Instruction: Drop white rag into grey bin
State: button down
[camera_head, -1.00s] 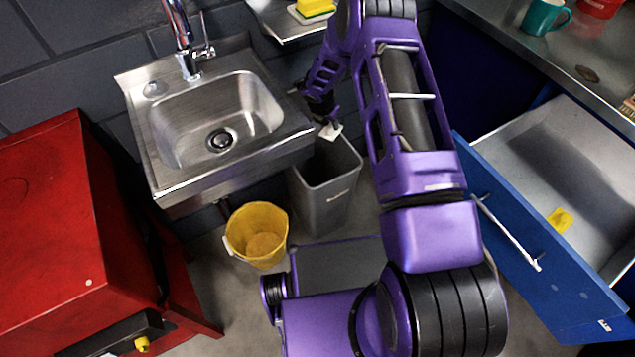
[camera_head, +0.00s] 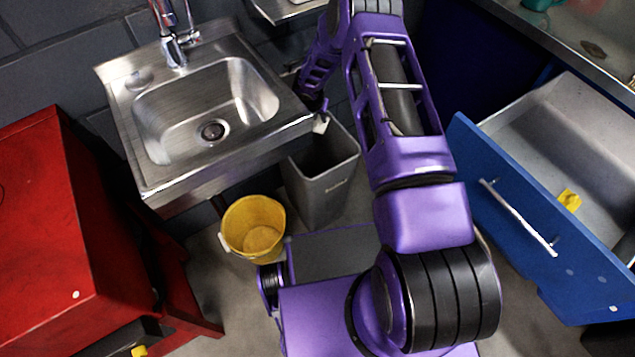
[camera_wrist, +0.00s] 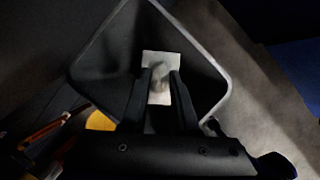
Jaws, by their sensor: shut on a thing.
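The white rag (camera_wrist: 162,62) is pinched between the fingertips of my gripper (camera_wrist: 158,78) in the wrist view. In that view the rag lies inside the outline of the bin's opening. In the head view a small white bit of the rag (camera_head: 320,123) shows at the bin's back left rim, next to the sink's corner. My gripper is mostly hidden there behind my arm and the sink. The grey bin (camera_head: 325,193) stands upright on the floor, right of the sink; its rim also shows in the wrist view (camera_wrist: 222,70). The visible inside looks dark and empty.
A steel sink (camera_head: 205,110) stands close on the bin's left. A yellow bucket (camera_head: 253,228) is on the floor in front. An open blue drawer (camera_head: 535,220) is at the right, and a red cabinet (camera_head: 60,220) at the left.

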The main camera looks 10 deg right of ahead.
jog(key=shift+f, duration=0.65)
jog(key=c, duration=0.6)
grip_release()
jog(key=shift+r, duration=0.15)
jog(key=p+v, duration=0.2)
jog(key=v, duration=1.5)
jog(key=shift+a+r, duration=0.1)
